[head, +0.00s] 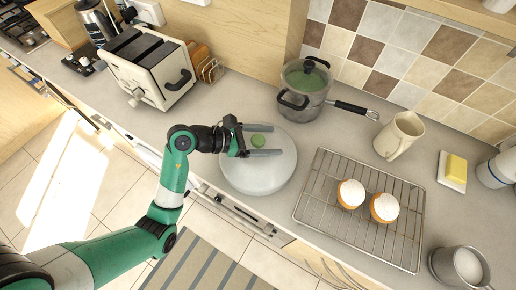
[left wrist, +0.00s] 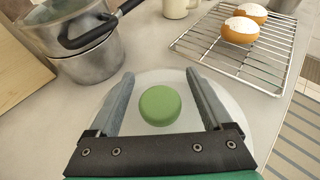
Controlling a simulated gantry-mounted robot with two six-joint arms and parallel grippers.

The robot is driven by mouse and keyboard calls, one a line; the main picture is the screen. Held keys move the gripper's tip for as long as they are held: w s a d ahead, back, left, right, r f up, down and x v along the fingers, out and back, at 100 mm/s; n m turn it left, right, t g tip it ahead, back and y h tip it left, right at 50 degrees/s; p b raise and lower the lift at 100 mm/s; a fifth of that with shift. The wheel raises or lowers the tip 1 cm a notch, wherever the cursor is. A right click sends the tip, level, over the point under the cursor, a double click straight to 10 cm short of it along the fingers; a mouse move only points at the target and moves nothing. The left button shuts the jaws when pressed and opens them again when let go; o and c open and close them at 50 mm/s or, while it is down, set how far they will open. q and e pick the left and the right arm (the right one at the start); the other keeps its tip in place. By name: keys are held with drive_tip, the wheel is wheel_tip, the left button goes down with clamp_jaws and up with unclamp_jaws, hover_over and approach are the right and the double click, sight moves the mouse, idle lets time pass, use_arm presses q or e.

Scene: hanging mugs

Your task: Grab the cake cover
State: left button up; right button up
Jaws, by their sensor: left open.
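The cake cover (head: 262,172) is a round, pale, translucent dome with a green knob (head: 258,141) on top. It stands on the counter in the middle of the head view. My left gripper (head: 280,141) is open over the top of the cover, with one finger on each side of the knob. In the left wrist view the green knob (left wrist: 160,106) sits between the two grey fingers, apart from both, and the pale dome (left wrist: 160,80) spreads below them. My right gripper is not in view.
A steel pot (head: 304,90) with a long handle stands behind the cover. A wire rack (head: 330,200) with two frosted cakes (head: 351,194) is to the right. A toaster (head: 150,70) is at the left. A cream jug (head: 399,136) stands behind the rack.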

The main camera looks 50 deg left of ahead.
use_arm(q)
drive_tip(key=shift+c, duration=0.2)
clamp_jaws()
drive_tip(key=shift+r, duration=0.1)
drive_tip(key=shift+r, duration=0.65)
drive_tip(key=s+d+r+p, duration=0.3)
drive_tip(key=s+r+p, duration=0.7)
drive_tip(key=s, duration=0.3)
drive_tip(key=shift+s+d+r+p, duration=0.25)
drive_tip(key=shift+d+r+p, duration=0.1)
drive_tip(key=shift+r, duration=0.45)
